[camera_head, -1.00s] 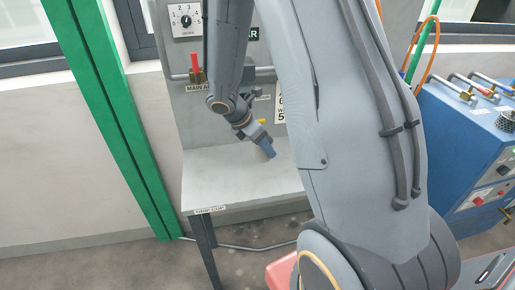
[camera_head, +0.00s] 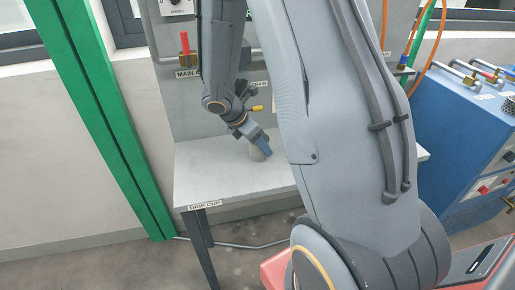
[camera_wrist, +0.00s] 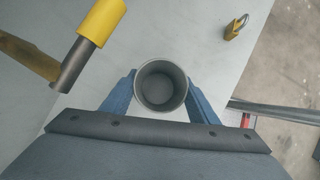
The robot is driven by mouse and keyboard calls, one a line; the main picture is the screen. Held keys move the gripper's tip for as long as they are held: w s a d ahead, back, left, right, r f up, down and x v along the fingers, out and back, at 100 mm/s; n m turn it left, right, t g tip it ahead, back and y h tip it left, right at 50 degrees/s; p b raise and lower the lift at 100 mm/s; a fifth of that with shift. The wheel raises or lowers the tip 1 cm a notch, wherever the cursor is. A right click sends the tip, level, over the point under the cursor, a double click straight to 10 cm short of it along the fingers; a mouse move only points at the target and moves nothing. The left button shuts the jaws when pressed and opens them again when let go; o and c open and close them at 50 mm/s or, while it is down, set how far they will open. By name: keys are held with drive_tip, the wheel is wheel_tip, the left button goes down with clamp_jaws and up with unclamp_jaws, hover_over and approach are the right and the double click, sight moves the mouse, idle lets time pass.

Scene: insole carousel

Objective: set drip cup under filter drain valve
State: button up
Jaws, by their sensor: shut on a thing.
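My gripper (camera_head: 264,150) is shut on a grey round drip cup (camera_wrist: 161,86). In the wrist view its two blue fingers press on the cup's sides, and I look down into the open, empty-looking cup. In the head view the cup (camera_head: 256,155) shows partly behind the fingers, low over the shelf (camera_head: 210,178); I cannot tell whether it touches. The drain valve has a yellow handle (camera_head: 257,108).
A shelf label reads DRIP CUP (camera_head: 205,204) at the front edge. A brass padlock (camera_wrist: 236,27) lies right of the cup in the wrist view. A red-handled valve (camera_head: 185,43) is on the back panel. A green post (camera_head: 100,110) stands left, a blue cabinet (camera_head: 460,140) right.

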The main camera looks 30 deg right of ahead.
drive_tip(key=shift+w+d+f, duration=0.1)
drive_tip(key=shift+w+f, duration=0.35)
drive_tip(key=shift+f, duration=0.1)
drive_tip(key=shift+s+r, duration=0.1)
drive_tip(key=shift+f+b, duration=0.2)
drive_tip(key=shift+b, duration=0.15)
drive_tip(key=o, duration=1)
drive_tip(key=shift+o, duration=0.2)
drive_tip(key=shift+r, duration=0.15)
